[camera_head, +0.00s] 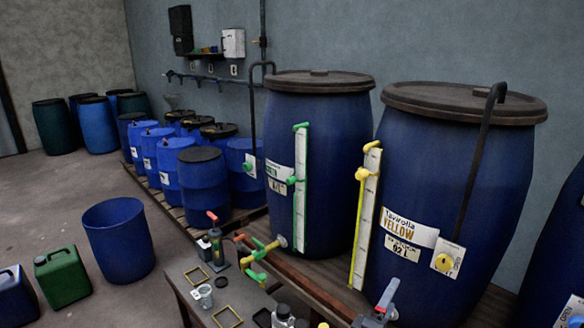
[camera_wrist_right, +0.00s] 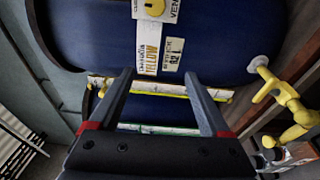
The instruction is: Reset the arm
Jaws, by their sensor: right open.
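My right gripper (camera_head: 382,306) is at the bottom of the head view, in front of the blue vat (camera_head: 425,190) labelled YELLOW. In the right wrist view my right gripper (camera_wrist_right: 160,78) has its two dark fingers apart with nothing between them. The vat (camera_wrist_right: 110,28) fills the top of that view, with its label (camera_wrist_right: 150,48) and gauge strip (camera_wrist_right: 165,88) beyond the fingertips. A yellow tap (camera_wrist_right: 285,98) is to the right of the fingers. My left gripper does not show.
Another tall vat (camera_head: 325,220) with a green gauge stands to the left. A small table (camera_head: 185,275) with a red-handled tool (camera_head: 215,240) and a cup (camera_head: 206,296) is at the lower middle. An open blue tub (camera_head: 120,250) and a green canister (camera_head: 62,278) stand on the floor.

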